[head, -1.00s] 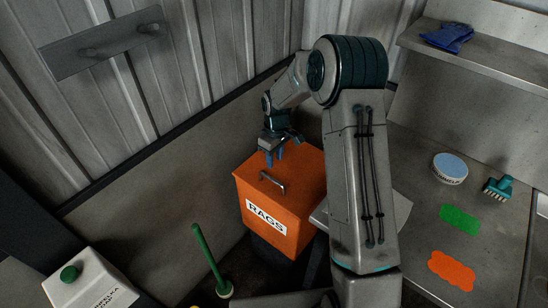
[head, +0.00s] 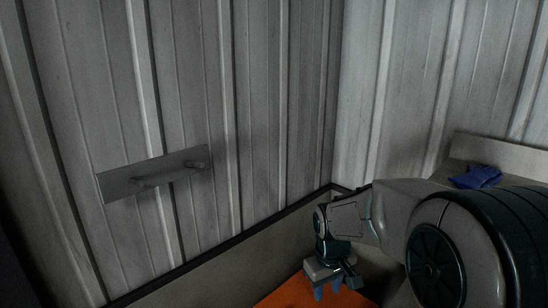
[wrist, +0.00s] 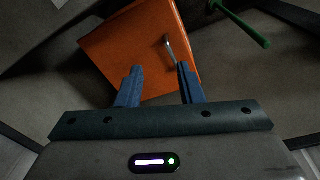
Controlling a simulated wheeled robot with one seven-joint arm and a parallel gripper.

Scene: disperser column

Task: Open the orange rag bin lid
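The orange rag bin lid (wrist: 125,48) fills the upper middle of the wrist view, with its metal handle (wrist: 168,48) near the lid's right side. The lid looks shut. In the head view only a strip of the orange lid (head: 300,292) shows at the bottom edge; the handle is out of that picture. My gripper (wrist: 158,68) is open, its two blue fingers apart with nothing between them. The handle lies beyond the fingertips, close to the right finger, and looks apart from it. In the head view my gripper (head: 328,291) points down above the lid.
A corrugated metal wall with a grey hook plate (head: 155,175) stands behind. A blue glove or cloth (head: 476,177) lies on a shelf at the right. A green stick handle (wrist: 240,22) rises beside the bin in the wrist view.

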